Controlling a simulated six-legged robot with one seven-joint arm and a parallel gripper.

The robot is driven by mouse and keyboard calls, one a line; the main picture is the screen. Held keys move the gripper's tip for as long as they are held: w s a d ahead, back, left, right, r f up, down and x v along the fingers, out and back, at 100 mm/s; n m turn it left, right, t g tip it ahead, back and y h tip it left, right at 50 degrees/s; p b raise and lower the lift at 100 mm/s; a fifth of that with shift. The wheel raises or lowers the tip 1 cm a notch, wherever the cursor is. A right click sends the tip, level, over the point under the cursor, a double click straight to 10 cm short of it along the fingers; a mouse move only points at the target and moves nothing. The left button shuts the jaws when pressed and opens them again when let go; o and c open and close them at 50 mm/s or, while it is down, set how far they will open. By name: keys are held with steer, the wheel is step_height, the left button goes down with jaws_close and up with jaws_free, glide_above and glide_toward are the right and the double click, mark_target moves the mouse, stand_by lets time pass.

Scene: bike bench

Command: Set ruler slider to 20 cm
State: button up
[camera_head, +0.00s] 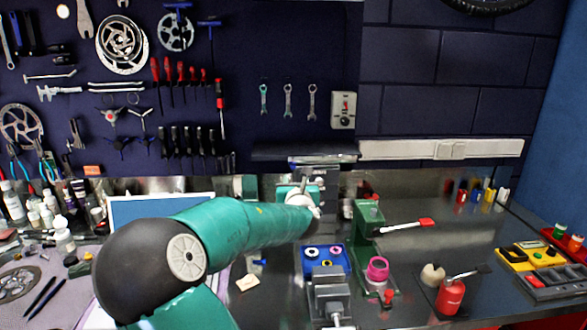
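A long pale ruler (390,149) is fixed level along the lower part of the dark wall, right of centre. A light block-like slider (451,149) sits on it, somewhat right of its middle. The scale marks are too small to read. My teal arm reaches in from the lower left, and my gripper (318,180) is over the back of the bench, left of and below the ruler. It appears apart from the slider. Its fingers are small and partly hidden by my wrist, so I cannot tell whether they are open or shut.
A green press-like tool (366,235) with a red-tipped lever (405,227) stands below the ruler's left end. A blue-topped vise (325,262) is left of it. A switch box (343,110) is above the ruler's left end.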

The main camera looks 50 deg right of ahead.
mark_target(293, 167)
steer(key=x, duration=1)
jaws_close()
